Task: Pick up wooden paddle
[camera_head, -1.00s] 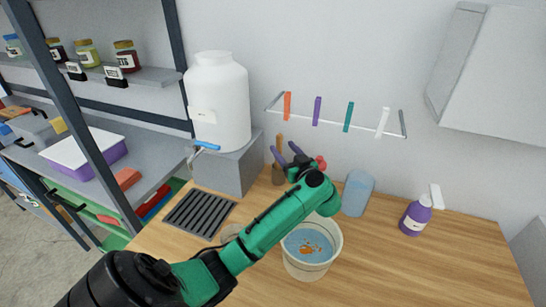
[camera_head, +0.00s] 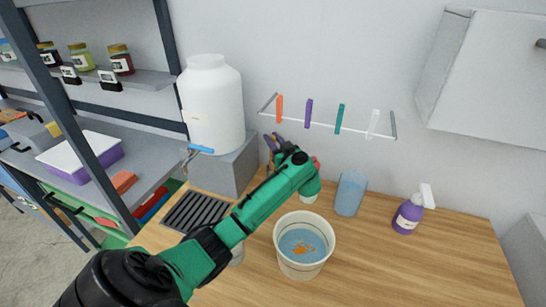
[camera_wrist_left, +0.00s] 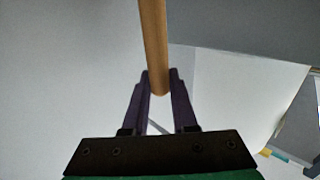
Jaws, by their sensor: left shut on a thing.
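The wooden paddle shows in the left wrist view as a round, light-brown handle (camera_wrist_left: 153,40) running up out of the picture. Its near end lies between the purple fingers of my left gripper (camera_wrist_left: 160,82), which is shut on it. In the head view the left gripper (camera_head: 273,141) is in front of the wall, right of the grey block. My right gripper is not in view.
A bucket of blue liquid (camera_head: 283,256) stands on the wooden counter (camera_head: 390,275) by my arm. A blue container (camera_head: 350,195) and a purple spray bottle (camera_head: 408,215) are to its right. A white tank (camera_head: 212,105) stands left. A rail with coloured clips (camera_head: 308,113) hangs above.

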